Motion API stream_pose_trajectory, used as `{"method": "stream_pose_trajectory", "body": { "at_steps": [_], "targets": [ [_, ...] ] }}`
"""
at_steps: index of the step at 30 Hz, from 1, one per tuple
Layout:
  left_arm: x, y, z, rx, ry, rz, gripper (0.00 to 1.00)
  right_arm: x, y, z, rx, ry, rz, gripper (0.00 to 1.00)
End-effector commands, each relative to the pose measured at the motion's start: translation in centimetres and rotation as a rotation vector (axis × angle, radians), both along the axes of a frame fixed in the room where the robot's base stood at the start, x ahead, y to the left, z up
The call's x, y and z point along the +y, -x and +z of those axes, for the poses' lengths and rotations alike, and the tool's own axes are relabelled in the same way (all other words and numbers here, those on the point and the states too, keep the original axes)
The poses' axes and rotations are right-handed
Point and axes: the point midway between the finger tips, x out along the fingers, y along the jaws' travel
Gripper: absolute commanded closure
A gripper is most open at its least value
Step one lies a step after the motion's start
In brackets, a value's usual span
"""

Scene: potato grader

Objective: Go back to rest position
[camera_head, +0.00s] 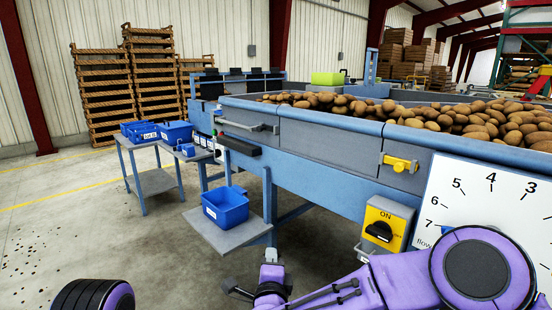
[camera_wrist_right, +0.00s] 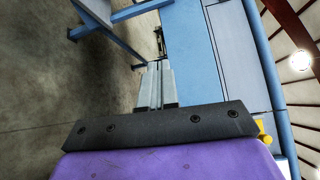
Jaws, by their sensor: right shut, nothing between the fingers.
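My right gripper (camera_head: 271,254) is at the bottom middle of the head view, low in front of the grader's side, at the end of my purple arm that comes in from the right. Its grey fingers are together and empty; they also show pointing forward in the right wrist view (camera_wrist_right: 156,85). The fingers appear to touch nothing. My left gripper is out of sight; only a black and purple part of mine shows at the lower left.
The blue grader (camera_head: 330,140) carries many potatoes (camera_head: 480,118). A switch box (camera_head: 385,226) and dial (camera_head: 480,195) sit close to my right arm. A blue bin (camera_head: 225,206) stands on a low shelf (camera_head: 228,238).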

Motion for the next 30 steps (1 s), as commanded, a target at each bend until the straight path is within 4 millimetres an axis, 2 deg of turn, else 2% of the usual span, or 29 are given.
{"method": "stream_pose_trajectory", "body": {
  "at_steps": [1, 3, 5, 6, 8, 9, 11, 12, 13, 16, 21, 25, 26, 27, 30],
  "targets": [
    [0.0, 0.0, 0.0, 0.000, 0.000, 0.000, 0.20, -1.3, 1.4, -4.4, 0.080, 0.147, 0.045, 1.00],
    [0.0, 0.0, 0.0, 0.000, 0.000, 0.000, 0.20, -3.4, 3.8, -10.0, 0.190, 0.346, 0.115, 1.00],
    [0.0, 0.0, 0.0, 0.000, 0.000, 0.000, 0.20, -5.6, 6.3, -14.4, 0.286, 0.496, 0.178, 1.00],
    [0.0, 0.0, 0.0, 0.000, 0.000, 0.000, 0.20, -7.2, 8.2, -17.2, 0.350, 0.586, 0.220, 1.00],
    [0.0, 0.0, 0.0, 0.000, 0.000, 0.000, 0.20, -9.8, 11.3, -20.9, 0.450, 0.710, 0.284, 1.00],
    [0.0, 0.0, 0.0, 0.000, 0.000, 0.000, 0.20, -11.7, 13.5, -23.1, 0.518, 0.785, 0.326, 1.00],
    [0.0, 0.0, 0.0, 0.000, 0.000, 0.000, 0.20, -14.6, 17.0, -26.0, 0.620, 0.880, 0.388, 1.00],
    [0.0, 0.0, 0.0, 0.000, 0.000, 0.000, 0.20, -16.5, 19.4, -27.5, 0.687, 0.931, 0.425, 1.00],
    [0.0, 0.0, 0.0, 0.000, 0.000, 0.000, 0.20, -17.8, 21.1, -28.5, 0.733, 0.963, 0.449, 1.00],
    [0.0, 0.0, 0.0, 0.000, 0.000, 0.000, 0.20, -21.9, 26.4, -30.6, 0.878, 1.035, 0.506, 1.00],
    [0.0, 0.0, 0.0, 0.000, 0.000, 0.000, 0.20, -27.8, 33.7, -32.0, 1.084, 1.096, 0.535, 1.00],
    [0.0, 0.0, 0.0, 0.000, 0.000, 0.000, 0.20, -31.8, 38.5, -32.7, 1.222, 1.135, 0.535, 1.00],
    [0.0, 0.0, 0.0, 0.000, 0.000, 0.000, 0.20, -31.7, 39.9, -33.3, 1.250, 1.127, 0.558, 1.00],
    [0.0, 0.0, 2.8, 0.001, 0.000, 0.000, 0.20, -31.5, 39.1, -30.2, 1.232, 1.128, 0.549, 1.00],
    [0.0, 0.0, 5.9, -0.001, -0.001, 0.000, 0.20, -31.5, 39.0, -27.1, 1.230, 1.127, 0.547, 1.00]
  ]
}}
